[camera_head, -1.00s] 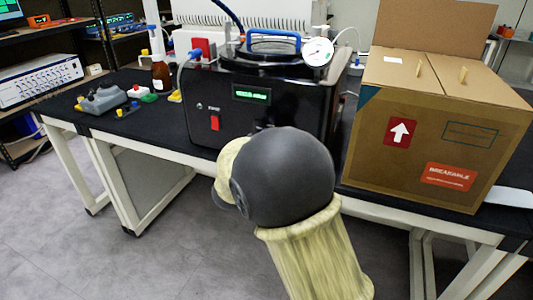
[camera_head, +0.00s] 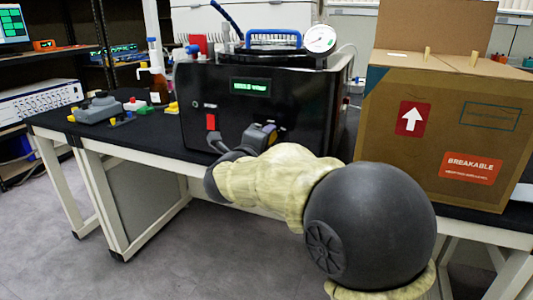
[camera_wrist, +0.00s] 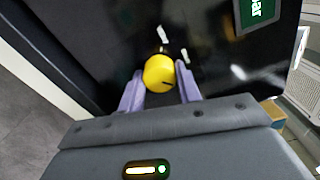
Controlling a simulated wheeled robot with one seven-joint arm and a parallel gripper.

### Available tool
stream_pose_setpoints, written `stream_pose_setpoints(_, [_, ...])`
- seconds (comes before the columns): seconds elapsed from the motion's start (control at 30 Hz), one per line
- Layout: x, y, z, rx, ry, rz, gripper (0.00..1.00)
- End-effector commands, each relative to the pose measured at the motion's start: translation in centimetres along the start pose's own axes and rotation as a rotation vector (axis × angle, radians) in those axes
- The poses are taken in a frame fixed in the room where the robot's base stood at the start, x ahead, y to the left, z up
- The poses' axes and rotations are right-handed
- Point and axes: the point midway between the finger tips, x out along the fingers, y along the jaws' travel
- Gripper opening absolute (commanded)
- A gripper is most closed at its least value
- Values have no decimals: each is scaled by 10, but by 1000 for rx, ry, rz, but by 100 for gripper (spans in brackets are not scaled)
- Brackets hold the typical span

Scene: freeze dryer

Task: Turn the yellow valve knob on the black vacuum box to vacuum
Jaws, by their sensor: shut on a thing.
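The black vacuum box (camera_head: 290,95) stands on the bench, with a lit green display and a red switch on its front. The yellow valve knob (camera_wrist: 158,73) is round, with a dark mark on its face, and shows in the wrist view against the box front. My gripper (camera_wrist: 160,77) is shut on the knob, one finger on each side of it. In the head view my gripper (camera_head: 240,140) is at the lower front of the box. My wrist partly hides that area, so I cannot make out the knob's setting there.
A cardboard box (camera_head: 437,130) stands close to the right of the vacuum box. A pressure gauge (camera_head: 319,39) and a blue handle (camera_head: 274,40) sit on top. A brown bottle (camera_head: 158,88) and small coloured items are to the left. The bench's front edge runs below my arm.

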Motion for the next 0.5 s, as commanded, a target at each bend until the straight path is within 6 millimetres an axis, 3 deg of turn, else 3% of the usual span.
stream_pose_setpoints(0.5, [0,3,0,247,0,4,11])
